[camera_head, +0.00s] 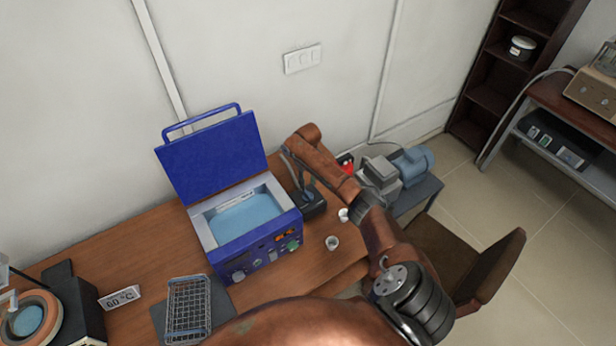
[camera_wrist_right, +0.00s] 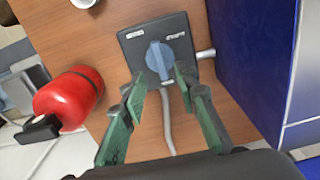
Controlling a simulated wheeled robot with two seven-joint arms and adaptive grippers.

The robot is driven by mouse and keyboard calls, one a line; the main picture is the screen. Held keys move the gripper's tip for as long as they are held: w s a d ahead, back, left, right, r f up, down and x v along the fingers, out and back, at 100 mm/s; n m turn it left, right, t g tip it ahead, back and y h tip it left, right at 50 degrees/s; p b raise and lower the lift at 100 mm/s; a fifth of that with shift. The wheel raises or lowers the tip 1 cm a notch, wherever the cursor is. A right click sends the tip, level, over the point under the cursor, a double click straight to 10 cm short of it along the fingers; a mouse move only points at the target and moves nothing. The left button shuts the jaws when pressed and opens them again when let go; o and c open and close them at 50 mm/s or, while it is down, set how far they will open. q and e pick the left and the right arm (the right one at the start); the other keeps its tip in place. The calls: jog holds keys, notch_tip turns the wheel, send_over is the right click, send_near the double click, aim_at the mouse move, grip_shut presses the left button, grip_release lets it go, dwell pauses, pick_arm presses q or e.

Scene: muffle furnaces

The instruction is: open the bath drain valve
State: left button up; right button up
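The drain valve is a dark box with a blue-grey round knob (camera_wrist_right: 160,60), and a short pale pipe stub and a grey hose come out of it. In the head view the valve's dark box (camera_head: 315,207) sits on the wooden table, right of the blue water bath (camera_head: 262,246), partly hidden by my right arm. My right gripper (camera_wrist_right: 162,82) is open, its green-padded fingers pointing at the knob with the tips near its two lower sides. I cannot tell whether they touch it. It also shows above the valve in the head view (camera_head: 302,178). My left gripper is not in view.
The bath's lid (camera_head: 212,157) stands open. A wire basket (camera_head: 188,309) and a 60 °C sign (camera_head: 119,298) are on the table. Small cups (camera_head: 332,242) stand right of the bath. A red cylinder (camera_wrist_right: 70,97) lies left of the valve in the wrist view.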

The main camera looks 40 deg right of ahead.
jog(key=shift+r, duration=2.15)
jog(key=shift+a+f, duration=0.1)
